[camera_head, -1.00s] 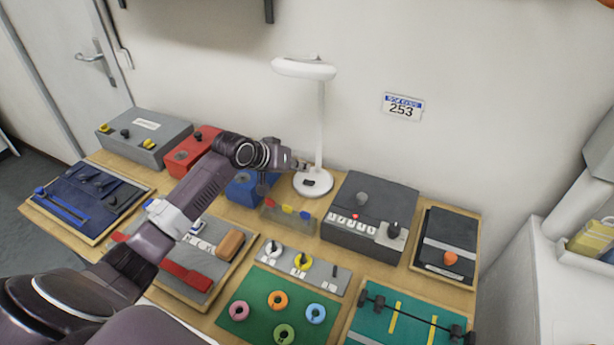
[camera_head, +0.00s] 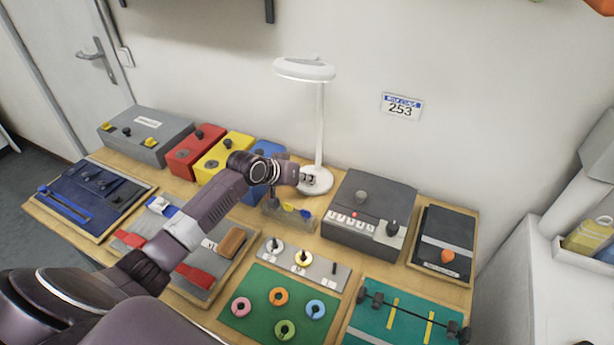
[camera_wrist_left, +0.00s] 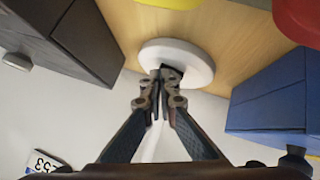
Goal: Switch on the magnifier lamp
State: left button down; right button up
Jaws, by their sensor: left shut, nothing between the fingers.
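The white magnifier lamp (camera_head: 320,120) stands upright at the back of the table, with its round head (camera_head: 305,70) on top of a thin post. Its round base (camera_head: 325,186) shows in the head view and also in the left wrist view (camera_wrist_left: 200,68). A dark switch (camera_wrist_left: 172,75) is on the base, partly hidden by my fingers. My left gripper (camera_head: 308,177) is shut and empty, with its fingertips at the switch; it also shows in the left wrist view (camera_wrist_left: 160,76). I cannot tell whether the tips touch the switch. My right gripper is not in view.
A dark grey box with buttons (camera_head: 375,192) stands right of the lamp base. Red (camera_head: 193,150), yellow (camera_head: 222,155) and blue (camera_head: 268,150) boxes stand to the left. Several boards fill the table's front.

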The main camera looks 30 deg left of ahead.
pick_arm(q)
jog(key=shift+f, duration=0.15)
jog(key=shift+a, duration=0.85)
